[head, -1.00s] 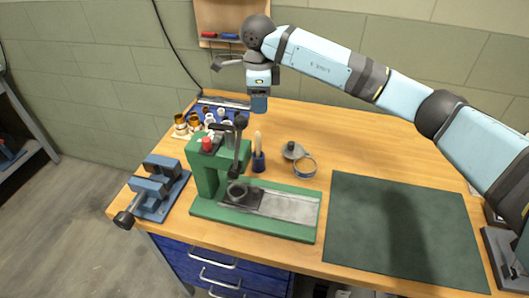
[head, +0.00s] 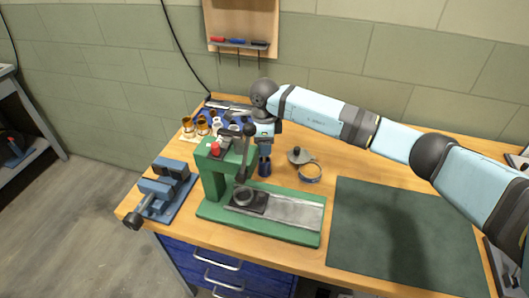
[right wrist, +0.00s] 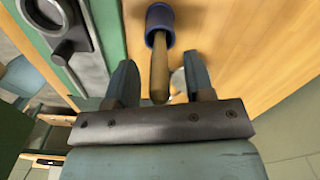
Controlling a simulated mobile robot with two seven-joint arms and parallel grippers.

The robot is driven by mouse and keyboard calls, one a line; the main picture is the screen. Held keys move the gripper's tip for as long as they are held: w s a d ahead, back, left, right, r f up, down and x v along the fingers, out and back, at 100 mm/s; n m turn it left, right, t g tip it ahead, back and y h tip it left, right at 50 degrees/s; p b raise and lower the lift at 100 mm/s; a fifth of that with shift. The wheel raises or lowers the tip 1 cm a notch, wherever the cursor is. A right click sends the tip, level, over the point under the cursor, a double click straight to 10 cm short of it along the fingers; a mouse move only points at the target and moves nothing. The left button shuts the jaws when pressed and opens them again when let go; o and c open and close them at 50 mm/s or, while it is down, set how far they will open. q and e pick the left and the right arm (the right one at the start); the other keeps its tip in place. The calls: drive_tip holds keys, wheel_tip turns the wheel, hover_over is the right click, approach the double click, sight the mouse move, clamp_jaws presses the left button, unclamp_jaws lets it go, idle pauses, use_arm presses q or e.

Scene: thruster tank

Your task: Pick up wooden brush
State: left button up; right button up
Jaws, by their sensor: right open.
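The wooden brush (right wrist: 159,72) stands handle up in a small blue cup (right wrist: 159,17), with its other end hidden inside the cup. In the head view the blue cup (head: 265,168) stands on the table just right of the green press, and my gripper hides most of the brush. My right gripper (head: 264,147) points down directly above the cup. In the right wrist view my right gripper (right wrist: 160,78) is open, with the brush handle between its two fingers and a gap on each side. My left gripper is in no view.
The green press (head: 212,178) with its lever stands close left of the cup. A grey lidded part (head: 299,156) and a metal ring (head: 310,173) lie close right. A blue vise (head: 167,187) is at far left. The dark green mat (head: 400,235) is clear.

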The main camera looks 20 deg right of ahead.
drive_tip(key=shift+f, duration=0.25)
drive_tip(key=shift+c, duration=0.2)
clamp_jaws()
drive_tip(key=shift+r, duration=0.15)
wheel_tip(320, 180, up, 20)
drive_tip(key=b, duration=0.1)
drive_tip(key=shift+b, duration=0.35)
